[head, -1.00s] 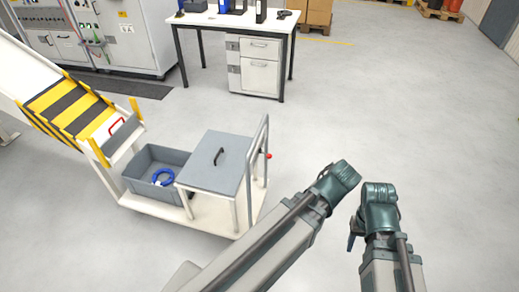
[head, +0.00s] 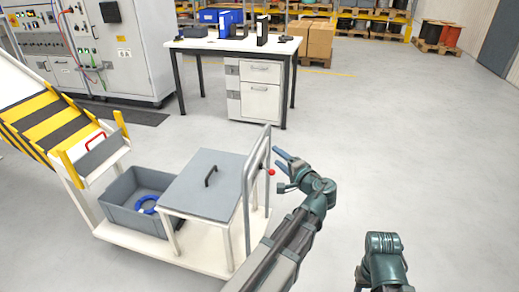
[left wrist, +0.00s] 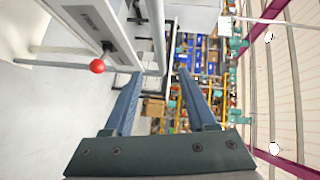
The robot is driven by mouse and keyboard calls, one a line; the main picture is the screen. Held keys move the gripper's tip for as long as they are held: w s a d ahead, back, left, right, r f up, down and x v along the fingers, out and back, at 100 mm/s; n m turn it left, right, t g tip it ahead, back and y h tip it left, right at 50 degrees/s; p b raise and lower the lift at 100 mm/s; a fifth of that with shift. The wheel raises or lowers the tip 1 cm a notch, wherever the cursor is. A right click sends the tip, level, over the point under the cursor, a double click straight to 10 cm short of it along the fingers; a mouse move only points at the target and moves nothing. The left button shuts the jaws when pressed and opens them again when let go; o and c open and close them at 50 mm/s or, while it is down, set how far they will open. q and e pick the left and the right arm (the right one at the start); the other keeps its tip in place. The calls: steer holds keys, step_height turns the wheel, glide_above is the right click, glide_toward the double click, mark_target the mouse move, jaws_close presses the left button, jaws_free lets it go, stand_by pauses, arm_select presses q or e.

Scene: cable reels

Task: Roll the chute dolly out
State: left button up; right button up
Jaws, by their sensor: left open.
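The chute dolly (head: 205,255) is a low cream platform beneath the lower end of the striped chute (head: 45,125). It carries a grey bin (head: 118,213) with a blue ring (head: 146,204) in it, and a grey-topped stand (head: 200,190) with a dark handle. Its grey tubular push handle (head: 248,190) stands upright at the right end, with a red knob (head: 271,172) beside it. My left gripper (head: 279,166) is open just right of the push handle. In the left wrist view the red knob (left wrist: 97,66) lies left of the open fingers (left wrist: 160,80). My right arm shows, but its gripper is hidden.
A white desk (head: 235,46) with binders and a drawer unit (head: 258,90) stands behind the dolly. A control cabinet (head: 125,50) stands at the back left. The floor (head: 420,150) to the right is clear. Pallets and shelving are far back.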

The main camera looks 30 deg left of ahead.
mark_target(259, 142)
arm_select(q)
steer(key=b+x, duration=0.1)
steer(key=x, duration=1.2)
steer(key=shift+w+a+b, duration=0.25)
steer(key=shift+a+b, duration=0.05)
steer(key=shift+b, duration=0.1)
steer(key=shift+c, duration=0.4)
jaws_close()
stand_by(0.5)
